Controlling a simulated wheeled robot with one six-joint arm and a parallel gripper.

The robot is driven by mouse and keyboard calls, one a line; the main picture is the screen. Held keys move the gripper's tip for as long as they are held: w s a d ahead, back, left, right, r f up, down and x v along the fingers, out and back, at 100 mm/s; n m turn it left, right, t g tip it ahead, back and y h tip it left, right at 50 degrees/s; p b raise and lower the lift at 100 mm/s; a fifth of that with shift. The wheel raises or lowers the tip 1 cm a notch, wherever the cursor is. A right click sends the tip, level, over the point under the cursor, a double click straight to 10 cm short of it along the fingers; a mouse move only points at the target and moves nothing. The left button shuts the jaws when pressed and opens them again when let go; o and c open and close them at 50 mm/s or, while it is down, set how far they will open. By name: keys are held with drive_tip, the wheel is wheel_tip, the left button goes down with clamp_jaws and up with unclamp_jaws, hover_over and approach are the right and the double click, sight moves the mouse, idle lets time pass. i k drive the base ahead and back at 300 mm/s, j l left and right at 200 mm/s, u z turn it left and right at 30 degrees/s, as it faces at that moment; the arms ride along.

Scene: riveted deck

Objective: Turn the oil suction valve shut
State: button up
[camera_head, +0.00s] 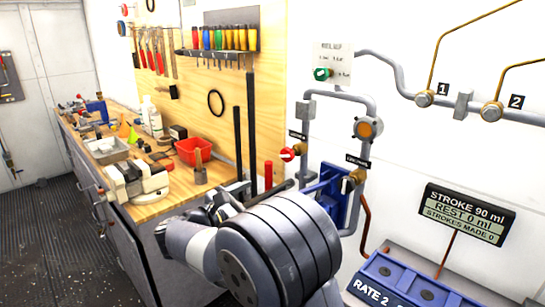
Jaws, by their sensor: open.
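Two small valves sit on the grey pipework of the white wall. One has a red handle (288,154), with a small dark label (298,136) above it. A green knob (322,74) sits higher up on a white plate. The labels are too small to read, so I cannot tell which is the oil suction valve. My gripper (226,203) is open, apart from the valves, low and left of the red handle. My own arm partly hides it.
A wooden workbench (183,203) runs along the left, with a vise (135,180), a red bin (193,151) and small items. A blue panel (334,192) stands behind my arm. A blue "RATE 2" box (395,284) and a display (465,213) reading "REST 0 ml" are at right.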

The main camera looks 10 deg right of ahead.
sight(287, 154)
drive_tip(key=i+u, duration=0.2)
drive_tip(key=u, duration=2.05)
drive_tip(key=l+z, duration=0.1)
drive_tip(key=z, duration=0.35)
drive_tip(key=l+z, duration=0.1)
drive_tip(key=z, duration=0.35)
drive_tip(key=l+z, duration=0.1)
drive_tip(key=z, duration=0.35)
drive_tip(key=i+z, duration=0.1)
drive_tip(key=z, duration=0.35)
drive_tip(key=l+z, duration=0.15)
drive_tip(key=z, duration=0.35)
drive_tip(key=i+j, duration=0.05)
